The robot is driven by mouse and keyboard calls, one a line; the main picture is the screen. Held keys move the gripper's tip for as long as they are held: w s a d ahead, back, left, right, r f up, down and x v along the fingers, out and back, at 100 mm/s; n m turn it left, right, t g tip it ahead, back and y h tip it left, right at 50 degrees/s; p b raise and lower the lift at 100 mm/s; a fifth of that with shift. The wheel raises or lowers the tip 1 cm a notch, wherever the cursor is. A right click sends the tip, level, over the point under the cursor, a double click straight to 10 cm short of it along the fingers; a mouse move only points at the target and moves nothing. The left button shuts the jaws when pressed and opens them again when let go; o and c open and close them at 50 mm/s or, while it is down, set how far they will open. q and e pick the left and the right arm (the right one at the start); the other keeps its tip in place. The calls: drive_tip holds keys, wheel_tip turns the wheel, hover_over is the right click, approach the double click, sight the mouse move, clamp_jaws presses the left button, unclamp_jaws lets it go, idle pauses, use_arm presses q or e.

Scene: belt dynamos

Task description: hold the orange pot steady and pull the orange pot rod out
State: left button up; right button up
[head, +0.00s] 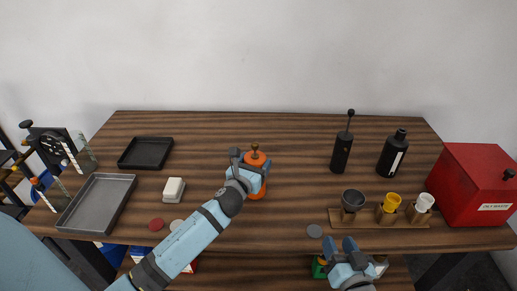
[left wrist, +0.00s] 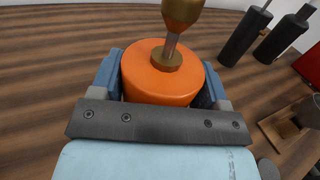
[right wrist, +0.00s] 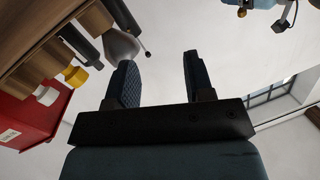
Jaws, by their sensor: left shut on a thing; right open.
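The orange pot (head: 257,161) stands on the wooden table near its middle, and it fills the centre of the left wrist view (left wrist: 158,85). Its rod with a brass knob (head: 255,147) rises from a brass collar on top; in the left wrist view the knob (left wrist: 181,12) sits above the collar with a short grey shaft showing. My left gripper (head: 250,170) is shut around the pot's sides, a finger on each side. My right gripper (head: 350,246) is open and empty at the table's front edge, right of the pot; its spread fingers show in the right wrist view (right wrist: 160,80).
A black pot with a rod (head: 341,153) and a black bottle (head: 392,154) stand at the back right. A wooden rack (head: 375,218) with cups and a red box (head: 475,185) are at right. Trays (head: 98,203) lie at left. The table between pot and rack is mostly clear.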

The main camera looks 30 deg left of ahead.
sight(257, 147)
drive_tip(key=w+a+r+n+g+y, duration=0.2)
drive_tip(key=a+r+n+g+y, duration=0.15)
drive_tip(key=a+r, duration=0.4)
drive_tip(key=w+a+r+n+g+y, duration=0.25)
drive_tip(key=a+r+n, duration=0.2)
drive_tip(key=a, duration=0.55)
drive_tip(key=shift+n+g+h, duration=0.3)
drive_tip(key=shift+n, duration=0.1)
drive_tip(key=x, duration=1.2)
drive_tip(key=shift+s+f, duration=0.1)
drive_tip(key=shift+f, duration=0.3)
clamp_jaws()
